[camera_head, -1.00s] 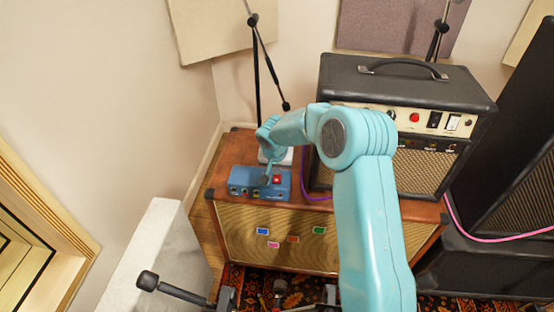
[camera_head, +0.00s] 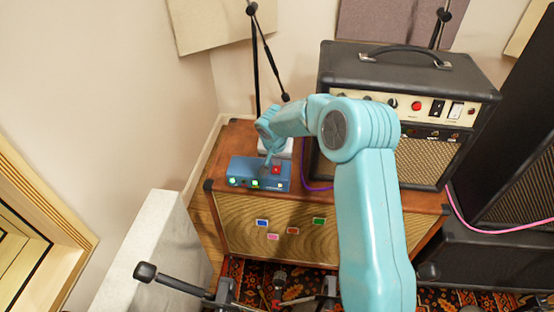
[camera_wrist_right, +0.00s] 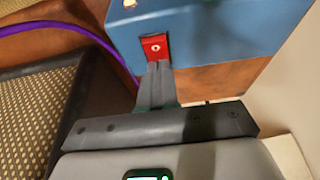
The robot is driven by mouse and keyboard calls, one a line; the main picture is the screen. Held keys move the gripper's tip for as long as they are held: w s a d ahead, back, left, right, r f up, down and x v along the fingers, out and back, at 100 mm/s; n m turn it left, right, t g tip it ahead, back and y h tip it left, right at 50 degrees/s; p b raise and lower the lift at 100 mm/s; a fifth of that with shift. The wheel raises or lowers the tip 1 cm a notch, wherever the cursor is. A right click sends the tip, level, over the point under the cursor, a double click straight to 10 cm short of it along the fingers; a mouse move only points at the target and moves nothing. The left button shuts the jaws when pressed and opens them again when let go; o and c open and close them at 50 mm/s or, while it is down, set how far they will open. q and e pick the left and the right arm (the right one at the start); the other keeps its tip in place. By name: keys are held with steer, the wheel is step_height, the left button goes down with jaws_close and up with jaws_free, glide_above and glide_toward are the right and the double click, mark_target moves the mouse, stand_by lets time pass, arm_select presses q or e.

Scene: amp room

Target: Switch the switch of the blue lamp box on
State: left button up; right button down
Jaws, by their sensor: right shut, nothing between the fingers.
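The blue lamp box (camera_head: 243,170) sits on top of the brown speaker cabinet. Green lamps glow on its front, and its red switch (camera_head: 276,169) is on the top. My left gripper is out of view.
A black amplifier (camera_head: 400,75) stands on the brown cabinet (camera_head: 300,240), right of the box. A microphone stand (camera_head: 255,70) rises behind. A purple cable (camera_wrist_right: 45,27) runs beside the box. A pale block (camera_head: 150,240) stands at the front left.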

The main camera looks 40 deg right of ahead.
mark_target(276, 170)
steer(key=shift+s+a+f+b, duration=0.2)
steer(key=shift+s+a+b, duration=0.35)
steer(key=shift+a, duration=0.1)
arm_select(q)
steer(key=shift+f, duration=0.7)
arm_select(e)
steer(key=shift+r, duration=0.1)
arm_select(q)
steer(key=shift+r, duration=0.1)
arm_select(e)
steer(key=shift+r, duration=0.1)
steer(key=shift+w+d+r+p, duration=0.1)
steer(key=shift+r+p, duration=0.2)
steer(key=shift+p, duration=0.05)
step_height(276, 170, up, 4)
steer(key=shift+f+p, duration=0.25)
steer(key=shift+p, duration=0.6)
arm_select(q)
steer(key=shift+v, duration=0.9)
arm_select(e)
steer(key=v, duration=1)
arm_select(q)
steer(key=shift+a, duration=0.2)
arm_select(e)
steer(key=shift+a+f, duration=0.1)
steer(key=shift+a, duration=0.15)
steer(key=shift+d+m, duration=0.1)
steer(key=shift+m, duration=0.2)
